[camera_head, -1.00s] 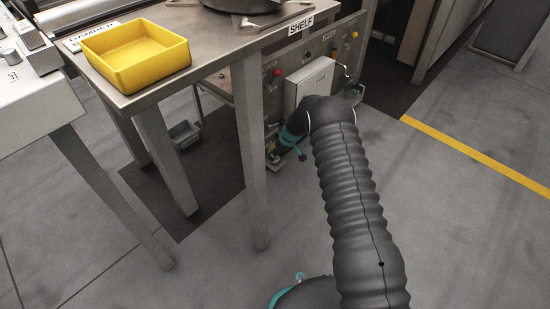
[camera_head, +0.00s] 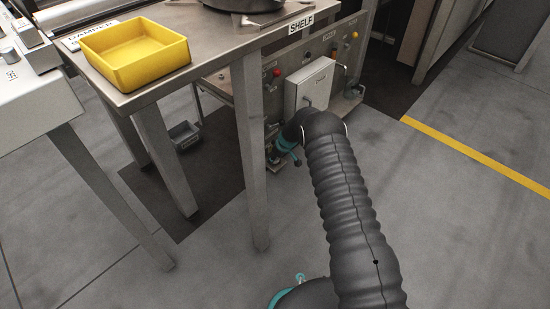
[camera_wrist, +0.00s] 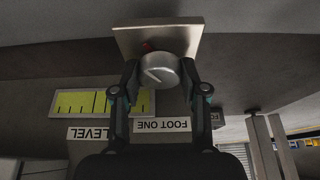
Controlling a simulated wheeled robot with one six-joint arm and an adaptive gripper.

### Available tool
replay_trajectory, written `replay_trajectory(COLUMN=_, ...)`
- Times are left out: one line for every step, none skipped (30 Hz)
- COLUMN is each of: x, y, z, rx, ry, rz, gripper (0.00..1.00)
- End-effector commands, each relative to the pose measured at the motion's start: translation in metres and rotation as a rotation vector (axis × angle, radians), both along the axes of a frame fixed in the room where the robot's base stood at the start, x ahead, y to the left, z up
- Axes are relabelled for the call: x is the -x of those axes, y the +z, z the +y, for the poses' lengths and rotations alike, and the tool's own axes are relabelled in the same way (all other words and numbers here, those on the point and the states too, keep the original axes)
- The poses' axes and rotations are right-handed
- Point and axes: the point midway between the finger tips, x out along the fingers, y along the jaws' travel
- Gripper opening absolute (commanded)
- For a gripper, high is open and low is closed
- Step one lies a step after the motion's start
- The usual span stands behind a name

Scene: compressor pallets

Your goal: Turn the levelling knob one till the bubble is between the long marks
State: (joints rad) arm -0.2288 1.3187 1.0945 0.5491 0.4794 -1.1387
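In the wrist view the levelling knob (camera_wrist: 160,71) is a round silver knob with a line across its face, in front of a pale square plate (camera_wrist: 182,38). My gripper (camera_wrist: 160,74) has one finger on each side of the knob, apparently with narrow gaps. The FOOT ONE label (camera_wrist: 163,125) appears upside down below the knob. The yellow-green level vial (camera_wrist: 85,102) with dark marks lies to the left, its right part behind a finger. I cannot make out the bubble. In the head view my gripper (camera_head: 275,164) is low at the panel, small and partly hidden.
The steel shelf table (camera_head: 215,50) with a yellow tray (camera_head: 140,72) stands at left; its leg (camera_head: 252,160) is close to my arm. A white box (camera_head: 312,84) and coloured buttons are on the panel above my gripper. The floor at right is clear.

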Motion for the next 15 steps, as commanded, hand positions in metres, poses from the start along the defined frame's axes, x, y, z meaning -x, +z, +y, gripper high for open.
replay_trajectory(x=-0.0002, y=0.0000, z=-0.0002, rx=0.001, ry=0.000, rz=-0.001, gripper=0.09)
replay_trajectory(x=-0.0002, y=0.0000, z=-0.0002, rx=0.001, ry=0.000, rz=-0.001, gripper=0.09)
replay_trajectory(x=-0.0002, y=0.0000, z=-0.0002, rx=0.000, ry=-0.001, rz=0.000, gripper=0.09)
replay_trajectory(x=-0.0003, y=-0.0001, z=-0.0002, rx=0.000, ry=-0.004, rz=-0.001, gripper=0.09)
replay_trajectory(x=-0.0003, y=-0.0001, z=-0.0002, rx=0.000, ry=-0.007, rz=-0.001, gripper=0.09)
replay_trajectory(x=-0.0004, y=-0.0001, z=-0.0001, rx=0.000, ry=-0.012, rz=-0.002, gripper=0.09)
replay_trajectory(x=-0.0006, y=-0.0002, z=-0.0001, rx=0.000, ry=-0.018, rz=-0.002, gripper=0.09)
replay_trajectory(x=-0.0006, y=-0.0002, z=0.0000, rx=0.001, ry=-0.024, rz=-0.002, gripper=0.09)
replay_trajectory(x=-0.0007, y=-0.0003, z=0.0000, rx=0.001, ry=-0.036, rz=-0.003, gripper=0.09)
replay_trajectory(x=-0.0006, y=-0.0003, z=0.0001, rx=0.001, ry=-0.046, rz=-0.003, gripper=0.09)
replay_trajectory(x=-0.0005, y=-0.0004, z=0.0001, rx=0.001, ry=-0.056, rz=-0.003, gripper=0.09)
replay_trajectory(x=-0.0004, y=-0.0005, z=0.0001, rx=0.001, ry=-0.076, rz=-0.002, gripper=0.09)
replay_trajectory(x=-0.0006, y=-0.0005, z=0.0002, rx=0.001, ry=-0.091, rz=-0.003, gripper=0.09)
replay_trajectory(x=-0.0007, y=-0.0006, z=0.0002, rx=0.000, ry=-0.107, rz=-0.004, gripper=0.09)
replay_trajectory(x=-0.0006, y=-0.0008, z=0.0002, rx=0.001, ry=-0.130, rz=-0.003, gripper=0.09)
